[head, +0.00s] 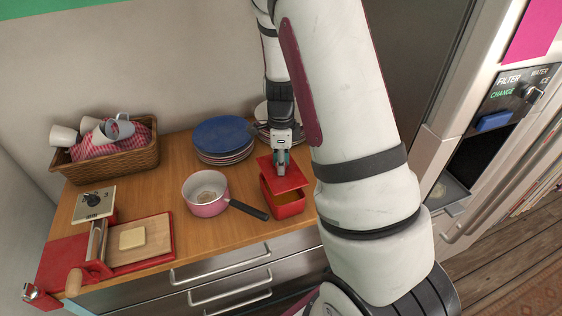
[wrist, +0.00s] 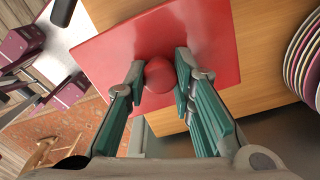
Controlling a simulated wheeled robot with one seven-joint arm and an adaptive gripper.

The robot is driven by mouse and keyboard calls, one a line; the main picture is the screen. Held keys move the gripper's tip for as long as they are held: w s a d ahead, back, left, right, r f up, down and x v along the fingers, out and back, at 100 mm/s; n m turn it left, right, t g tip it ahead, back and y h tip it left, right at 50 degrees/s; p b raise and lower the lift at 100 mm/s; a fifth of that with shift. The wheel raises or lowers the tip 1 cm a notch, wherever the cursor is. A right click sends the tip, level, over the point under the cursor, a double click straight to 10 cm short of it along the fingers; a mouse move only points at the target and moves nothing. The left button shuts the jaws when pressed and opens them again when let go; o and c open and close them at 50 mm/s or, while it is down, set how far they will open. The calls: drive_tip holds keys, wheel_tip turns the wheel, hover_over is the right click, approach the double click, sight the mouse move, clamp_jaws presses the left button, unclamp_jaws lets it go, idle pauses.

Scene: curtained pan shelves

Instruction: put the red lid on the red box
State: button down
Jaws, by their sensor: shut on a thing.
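The red lid (head: 293,178) is a flat square plate. My gripper (head: 282,165) is shut on its round red knob (wrist: 158,75), with one finger on each side in the wrist view. The lid (wrist: 205,40) fills the middle of that view. The red box (head: 287,211) stands open on the wooden counter, near the front edge. The lid is held above the box's rear part, and the front of the opening shows uncovered. Whether the lid touches the rim I cannot tell. The box is not clearly visible in the wrist view, where the lid hides what lies beneath.
A pink saucepan (head: 206,205) stands left of the box, its black handle (head: 249,210) reaching close to it. Blue-topped stacked plates (head: 222,136) stand behind. A wicker basket (head: 133,164) with cups and a cutting board (head: 141,240) are at left. The fridge (head: 470,130) is at right.

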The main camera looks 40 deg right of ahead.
drive_tip(key=shift+f+b, duration=0.65)
drive_tip(key=shift+f, duration=1.5)
drive_tip(key=shift+f, duration=0.7)
drive_tip(key=c, duration=1.3)
unclamp_jaws()
wheel_tip(320, 180, up, 12)
drive_tip(key=shift+r, duration=0.1)
